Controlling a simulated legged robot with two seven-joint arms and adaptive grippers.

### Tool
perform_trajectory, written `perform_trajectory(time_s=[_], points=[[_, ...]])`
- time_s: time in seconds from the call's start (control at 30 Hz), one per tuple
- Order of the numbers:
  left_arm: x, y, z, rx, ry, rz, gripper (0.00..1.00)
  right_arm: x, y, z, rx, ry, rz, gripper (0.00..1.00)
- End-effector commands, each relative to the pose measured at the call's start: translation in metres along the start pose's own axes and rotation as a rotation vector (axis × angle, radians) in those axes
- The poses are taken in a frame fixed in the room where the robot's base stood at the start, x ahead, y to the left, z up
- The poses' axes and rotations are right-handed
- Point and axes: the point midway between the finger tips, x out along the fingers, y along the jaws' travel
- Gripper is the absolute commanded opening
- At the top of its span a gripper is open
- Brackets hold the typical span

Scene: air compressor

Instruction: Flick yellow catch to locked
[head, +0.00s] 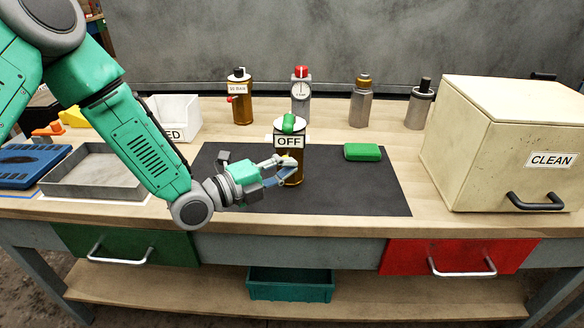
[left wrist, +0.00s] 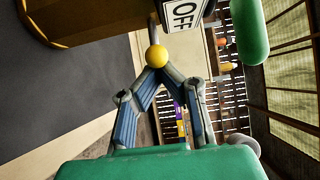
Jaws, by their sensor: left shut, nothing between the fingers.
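An amber canister (head: 296,174) with a green knob (head: 289,123) and an OFF sign (head: 289,142) stands upright on the dark mat. The yellow catch (left wrist: 156,57) shows in the left wrist view as a round ball on a thin stem, beside the OFF sign (left wrist: 184,14). My left gripper (head: 290,162) is in front of the canister with its fingers shut and nothing between them. In the left wrist view its fingertips (left wrist: 157,70) meet right at the ball; I cannot tell whether they touch it. My right gripper is not in view.
A green block (head: 362,152) lies on the dark mat (head: 350,190) at right. A cream CLEAN box (head: 490,140) stands further right. Several canisters line the back, including one with a red cap (head: 301,95). A grey tray (head: 95,175) lies at left under my arm.

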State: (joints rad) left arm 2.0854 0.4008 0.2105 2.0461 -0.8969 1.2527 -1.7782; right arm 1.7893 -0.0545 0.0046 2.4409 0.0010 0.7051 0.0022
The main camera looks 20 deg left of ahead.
Motion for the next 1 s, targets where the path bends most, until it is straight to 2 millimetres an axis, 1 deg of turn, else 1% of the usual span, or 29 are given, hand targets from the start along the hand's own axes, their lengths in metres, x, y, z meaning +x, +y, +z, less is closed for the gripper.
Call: perform_trajectory(time_s=[0.37, 0.7, 1.0], points=[[-0.012, 0.001, 0.011, 0.004, 0.253, 0.002, 0.0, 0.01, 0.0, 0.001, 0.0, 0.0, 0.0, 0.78], [-0.019, 0.0, 0.02, 0.001, 0.245, 0.001, 0.0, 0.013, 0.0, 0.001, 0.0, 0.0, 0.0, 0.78], [-0.02, 0.0, 0.022, 0.0, 0.245, 0.0, 0.0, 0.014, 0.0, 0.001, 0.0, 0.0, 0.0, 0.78]])
